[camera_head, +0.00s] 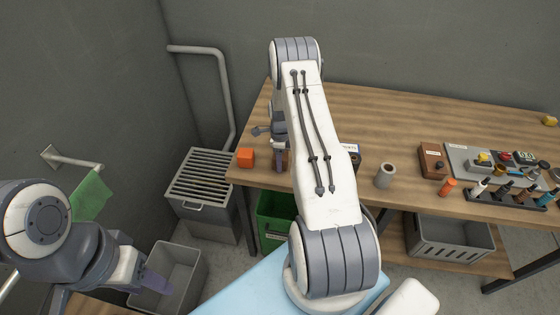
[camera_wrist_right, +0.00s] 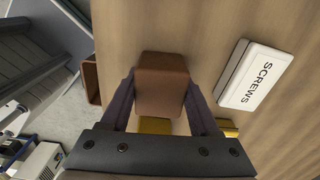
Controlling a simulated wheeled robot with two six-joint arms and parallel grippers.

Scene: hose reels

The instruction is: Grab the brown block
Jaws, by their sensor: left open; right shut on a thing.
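The brown block (camera_wrist_right: 162,72) sits between the two fingers of my right gripper (camera_wrist_right: 161,92) in the right wrist view, and the fingers are shut on its sides. Wooden table top shows around it; I cannot tell whether the block touches the table. In the head view my right arm reaches over the table, with its gripper (camera_head: 281,160) low near the table's left end. There the block is mostly hidden by the arm and fingers. My left gripper (camera_head: 151,281) is open and empty at the lower left, over a grey bin and away from the table top.
An orange block (camera_head: 246,158) is at the table's left corner. A yellow piece (camera_wrist_right: 155,126) and a white SCREWS box (camera_wrist_right: 256,76) are near the right gripper. A grey cylinder (camera_head: 385,175) and a tool rack (camera_head: 510,198) stand farther right. A green bin (camera_head: 273,232) is below.

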